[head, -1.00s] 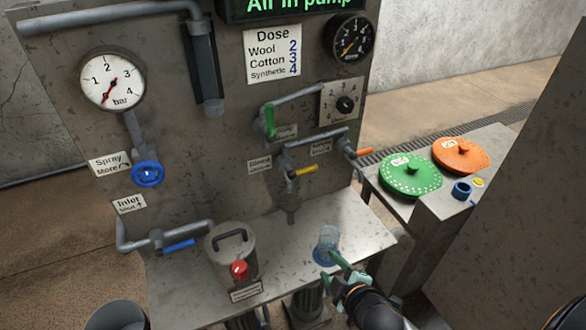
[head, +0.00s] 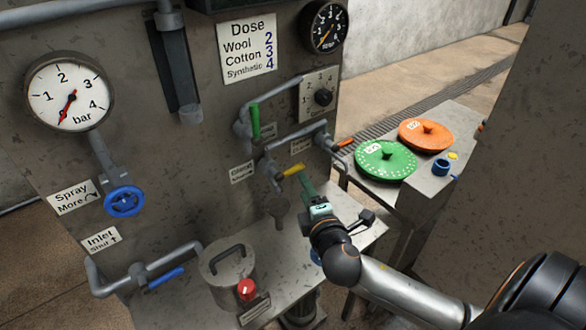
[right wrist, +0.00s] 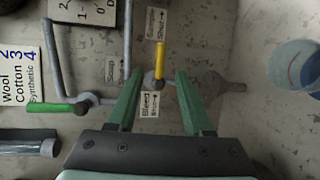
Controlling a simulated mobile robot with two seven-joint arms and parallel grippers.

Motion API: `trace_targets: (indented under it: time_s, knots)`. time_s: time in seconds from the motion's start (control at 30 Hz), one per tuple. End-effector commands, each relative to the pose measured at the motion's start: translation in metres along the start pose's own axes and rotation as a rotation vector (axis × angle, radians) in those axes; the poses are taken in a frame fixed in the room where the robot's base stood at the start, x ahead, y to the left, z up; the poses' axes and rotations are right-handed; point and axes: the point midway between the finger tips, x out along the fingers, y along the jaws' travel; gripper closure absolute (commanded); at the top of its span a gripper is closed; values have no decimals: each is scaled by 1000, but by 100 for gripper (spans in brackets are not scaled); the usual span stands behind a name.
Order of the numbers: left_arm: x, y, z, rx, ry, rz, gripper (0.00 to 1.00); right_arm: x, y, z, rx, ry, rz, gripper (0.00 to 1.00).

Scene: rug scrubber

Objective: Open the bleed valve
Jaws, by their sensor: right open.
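The bleed valve has a yellow lever (head: 293,170) on a grey pipe of the metal panel, beside a small label (head: 242,172). In the right wrist view that label (right wrist: 149,104) reads "Bleed", and the yellow lever (right wrist: 160,61) points up the picture. My right gripper (head: 305,187) is open and empty, close in front of the lever. In the right wrist view its green fingers (right wrist: 158,76) stand on either side of the valve, with the lever between and beyond their tips. I cannot tell whether they touch it. My left gripper is not in view.
A green lever (head: 255,121) and an orange lever (head: 345,143) sit on neighbouring pipes. A clear blue cup (right wrist: 297,66) stands on the shelf, mostly hidden by my arm in the head view. A lidded metal pot (head: 227,270) with a red knob stands at the shelf's left.

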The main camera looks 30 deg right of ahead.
Motion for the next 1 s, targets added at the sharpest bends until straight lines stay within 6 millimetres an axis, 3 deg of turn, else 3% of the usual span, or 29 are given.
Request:
trace_targets:
  time_s: [0.2,0.5,0.93,1.0]
  knots:
    - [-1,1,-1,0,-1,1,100,47,1,1,0,-3,1,49]
    - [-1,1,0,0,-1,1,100,88,0,0,2,-1,-1,49]
    - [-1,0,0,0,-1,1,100,96,-1,0,2,1,-2,49]
    - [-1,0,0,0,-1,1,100,96,-1,0,2,1,-2,57]
